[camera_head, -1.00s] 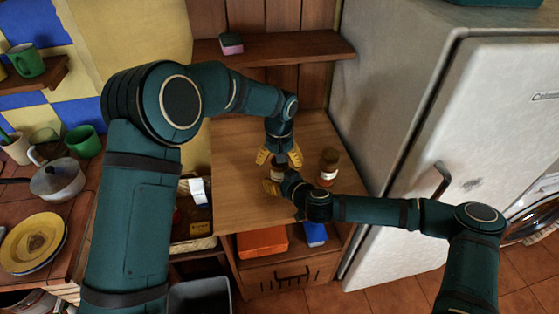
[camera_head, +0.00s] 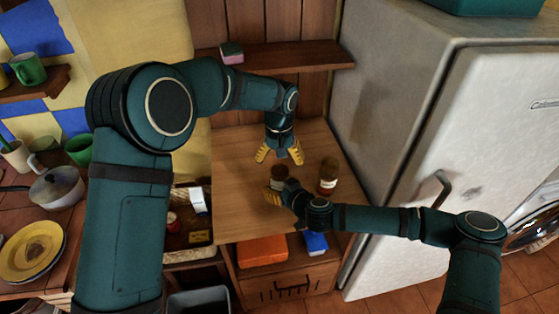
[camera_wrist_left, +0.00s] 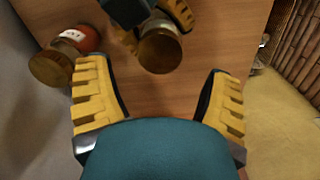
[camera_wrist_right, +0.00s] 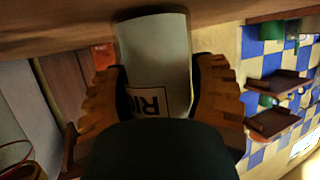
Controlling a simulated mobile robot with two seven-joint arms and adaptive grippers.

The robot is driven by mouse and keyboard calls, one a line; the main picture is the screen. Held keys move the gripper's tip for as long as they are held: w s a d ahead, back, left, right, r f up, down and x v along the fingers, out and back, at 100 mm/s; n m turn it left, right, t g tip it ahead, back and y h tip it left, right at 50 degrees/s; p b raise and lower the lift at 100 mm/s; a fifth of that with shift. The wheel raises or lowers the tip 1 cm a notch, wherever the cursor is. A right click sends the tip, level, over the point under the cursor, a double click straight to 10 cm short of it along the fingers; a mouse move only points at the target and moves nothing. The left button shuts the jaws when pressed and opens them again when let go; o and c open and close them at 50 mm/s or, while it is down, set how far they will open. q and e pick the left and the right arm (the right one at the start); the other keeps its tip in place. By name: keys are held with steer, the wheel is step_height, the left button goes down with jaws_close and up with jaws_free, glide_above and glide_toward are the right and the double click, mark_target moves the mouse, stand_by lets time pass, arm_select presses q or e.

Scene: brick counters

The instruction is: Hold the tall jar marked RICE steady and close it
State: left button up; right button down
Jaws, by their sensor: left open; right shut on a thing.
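The RICE jar (camera_wrist_right: 158,50) is clear-sided with pale contents, and part of its label shows in the right wrist view. My right gripper (camera_wrist_right: 160,75) is shut around its body. In the head view the jar (camera_head: 279,172) stands on the wooden counter, partly hidden by my right gripper (camera_head: 275,191). Its round brown top (camera_wrist_left: 160,52), seen from above in the left wrist view, looks like a lid in place; how tightly it sits I cannot tell. My left gripper (camera_head: 280,153) is open and empty, apart from the jar and behind it.
A second jar (camera_head: 328,176) with a brown top, a white label and reddish contents stands to the right on the counter (camera_head: 237,175). A wooden shelf with a sponge (camera_head: 231,52) is above. The fridge (camera_head: 400,150) bounds the right side. The counter's left part is clear.

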mark_target(280, 170)
arm_select(q)
steer(key=shift+r+n, duration=1.7)
steer(key=shift+r, duration=0.05)
steer(key=shift+f, duration=4.05)
steer(key=c, duration=1.3)
steer(key=shift+o, duration=0.2)
steer(key=shift+m, duration=1.2)
